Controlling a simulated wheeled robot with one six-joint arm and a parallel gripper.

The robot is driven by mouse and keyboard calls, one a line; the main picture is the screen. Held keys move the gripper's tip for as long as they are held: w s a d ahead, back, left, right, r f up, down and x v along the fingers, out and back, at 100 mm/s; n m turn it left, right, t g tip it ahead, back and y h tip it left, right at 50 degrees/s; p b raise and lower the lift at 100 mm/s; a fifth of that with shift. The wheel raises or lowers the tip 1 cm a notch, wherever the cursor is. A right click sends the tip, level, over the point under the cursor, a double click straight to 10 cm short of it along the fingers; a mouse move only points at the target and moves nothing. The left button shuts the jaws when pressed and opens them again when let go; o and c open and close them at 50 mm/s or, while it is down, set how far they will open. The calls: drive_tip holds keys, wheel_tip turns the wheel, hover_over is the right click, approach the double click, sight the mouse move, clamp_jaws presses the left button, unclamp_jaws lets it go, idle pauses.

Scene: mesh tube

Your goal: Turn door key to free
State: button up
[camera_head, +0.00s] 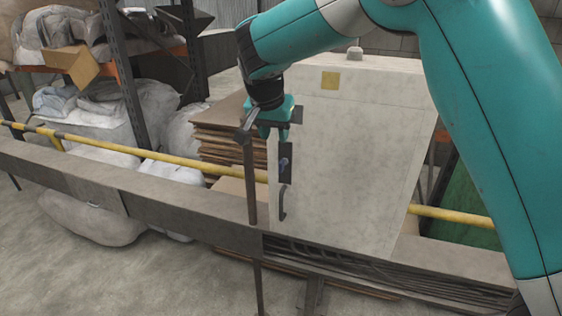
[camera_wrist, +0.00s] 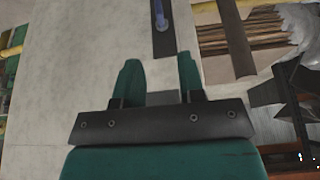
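A dark curved handle (camera_head: 282,205) is below the plate. My gripper (camera_head: 276,133) is above the key at the door's left edge, apart from it. In the wrist view the two teal fingers (camera_wrist: 159,72) are spread with nothing between them. The key (camera_wrist: 159,14) shows ahead of the fingertips at the top, on the dark plate (camera_wrist: 164,44). The key's exact angle is hard to tell.
A thin dark post (camera_head: 250,185) stands just left of the door. A grey beam (camera_head: 150,205) and a yellow rail (camera_head: 165,157) cross the scene. Stacked cardboard (camera_head: 225,130) and a shelf with bags (camera_head: 105,70) are behind on the left.

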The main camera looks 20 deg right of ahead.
sight(281, 162)
drive_tip(key=p+x, duration=0.2)
drive_tip(key=x, duration=1)
drive_tip(key=shift+f, duration=0.1)
drive_tip(key=shift+s, duration=0.1)
drive_tip(key=shift+c, duration=0.4)
clamp_jaws()
